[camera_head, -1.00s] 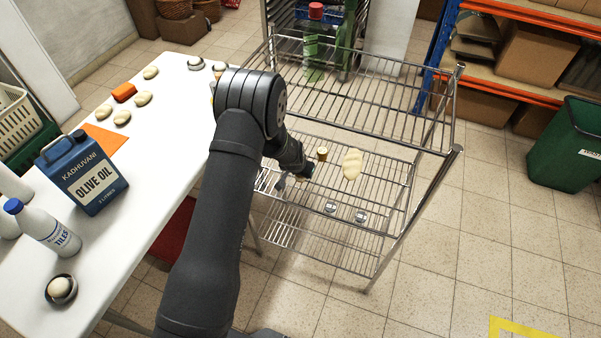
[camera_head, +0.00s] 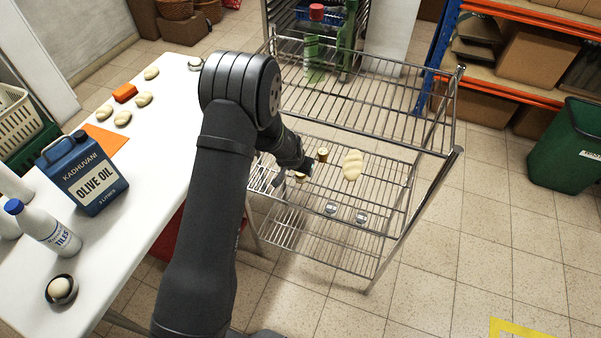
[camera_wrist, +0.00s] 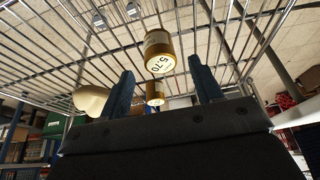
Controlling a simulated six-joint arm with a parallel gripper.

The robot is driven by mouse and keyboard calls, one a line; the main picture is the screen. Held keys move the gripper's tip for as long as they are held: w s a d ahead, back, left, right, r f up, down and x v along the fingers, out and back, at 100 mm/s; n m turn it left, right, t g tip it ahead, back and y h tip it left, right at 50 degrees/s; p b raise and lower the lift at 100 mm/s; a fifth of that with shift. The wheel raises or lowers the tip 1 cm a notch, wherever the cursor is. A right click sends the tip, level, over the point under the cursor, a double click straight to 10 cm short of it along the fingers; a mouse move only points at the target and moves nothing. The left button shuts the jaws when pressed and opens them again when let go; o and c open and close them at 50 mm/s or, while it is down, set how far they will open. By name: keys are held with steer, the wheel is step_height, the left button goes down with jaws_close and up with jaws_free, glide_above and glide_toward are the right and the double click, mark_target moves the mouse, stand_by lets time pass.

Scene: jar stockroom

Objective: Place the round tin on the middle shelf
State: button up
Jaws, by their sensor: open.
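Two small gold-rimmed round tins stand on the middle wire shelf (camera_head: 385,190). One tin (camera_head: 300,178) is close to my gripper (camera_head: 293,172), and a similar tin (camera_head: 322,154) stands farther back. In the wrist view, the larger tin (camera_wrist: 159,52) has a pale end marked 5.70, and a smaller-looking tin (camera_wrist: 155,93) shows between the fingers. My gripper (camera_wrist: 165,88) is open, with its two blue fingers apart and no tin clamped. I cannot tell whether the fingers still flank the near tin.
Two small metallic jars (camera_head: 345,212) sit on the shelf below. The top wire shelf (camera_head: 360,100) is overhead. A white table (camera_head: 150,175) stands left.

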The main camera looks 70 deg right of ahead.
steer(key=v, duration=0.7)
steer(key=x, duration=1.2)
steer(key=shift+f, duration=0.2)
steer(key=shift+r, duration=0.15)
steer(key=shift+r, duration=0.1)
